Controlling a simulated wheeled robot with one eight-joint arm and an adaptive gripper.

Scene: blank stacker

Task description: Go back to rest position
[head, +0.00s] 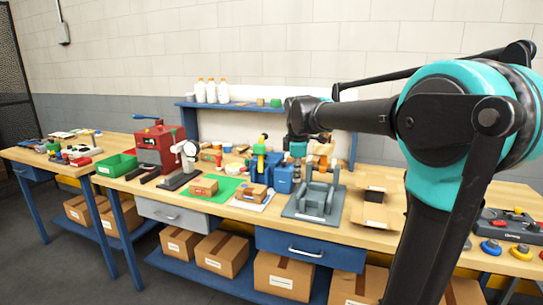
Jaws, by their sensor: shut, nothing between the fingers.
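My arm reaches in from the right and its wrist points down over the middle of the workbench (225,215). My gripper (297,172) hangs below the wrist, small and dark, above and behind the grey fixture (316,201). It is shut, with nothing seen held in it. Its fingertips are hard to make out against the blue parts behind it.
A green mat (222,196) with a small cardboard box (204,187) lies left of the fixture. A red machine (158,150) and a green bin (117,165) stand further left. An open carton (373,205) and a control box (507,226) are at right. Bottles stand on the blue shelf (240,107).

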